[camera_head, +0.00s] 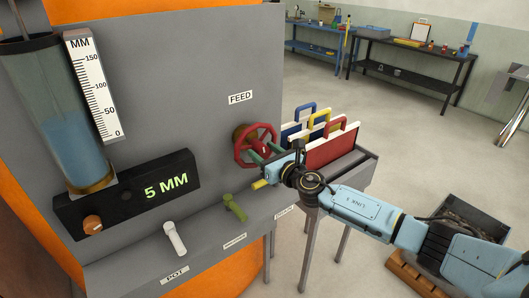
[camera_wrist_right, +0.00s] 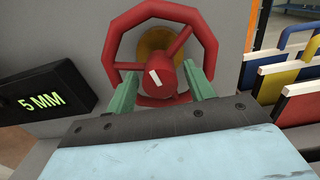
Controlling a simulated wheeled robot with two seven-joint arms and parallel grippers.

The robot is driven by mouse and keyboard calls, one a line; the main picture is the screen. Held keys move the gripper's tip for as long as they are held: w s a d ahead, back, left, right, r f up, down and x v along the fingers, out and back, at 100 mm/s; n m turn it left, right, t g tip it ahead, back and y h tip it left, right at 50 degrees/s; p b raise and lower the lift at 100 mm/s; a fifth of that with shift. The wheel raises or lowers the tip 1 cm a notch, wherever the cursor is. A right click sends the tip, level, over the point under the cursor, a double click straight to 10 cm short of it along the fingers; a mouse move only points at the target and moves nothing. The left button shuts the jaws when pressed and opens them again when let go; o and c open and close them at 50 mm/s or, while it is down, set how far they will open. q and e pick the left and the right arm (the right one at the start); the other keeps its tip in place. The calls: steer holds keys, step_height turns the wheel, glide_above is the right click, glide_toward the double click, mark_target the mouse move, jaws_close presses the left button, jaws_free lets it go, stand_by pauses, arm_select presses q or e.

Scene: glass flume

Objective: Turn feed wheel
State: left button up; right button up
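The red feed wheel (camera_head: 256,146) sits on the grey panel below the FEED label (camera_head: 240,97). In the right wrist view the wheel (camera_wrist_right: 117,38) has an angular rim, spokes and a hub with a white mark, before a yellow-brown mount. My right gripper (camera_head: 262,151) is at the wheel. In the wrist view its green fingers (camera_wrist_right: 161,72) are spread apart on both sides of the hub, at the lower part of the wheel, with gaps beside the hub. I cannot tell whether they touch the rim. The display (camera_head: 166,186) reads 5 MM. My left gripper is out of view.
A glass cylinder (camera_head: 75,140) with blue liquid stands beside an MM scale (camera_head: 93,85). A white lever (camera_head: 175,238) and a green lever (camera_head: 235,208) stick out below the wheel. A rack of coloured panels (camera_head: 333,148) stands close right of the wheel. Benches are far behind.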

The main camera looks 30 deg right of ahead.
steer(key=shift+s, duration=0.1)
steer(key=shift+s+d+b, duration=0.2)
steer(key=shift+s+d, duration=0.15)
steer(key=shift+s, duration=1.85)
steer(key=shift+s+d+b, duration=0.15)
steer(key=shift+s+d, duration=0.25)
steer(key=shift+s, duration=1.75)
steer(key=shift+s+d+b, duration=0.2)
steer(key=shift+s+d, duration=0.15)
steer(key=shift+s, duration=1.85)
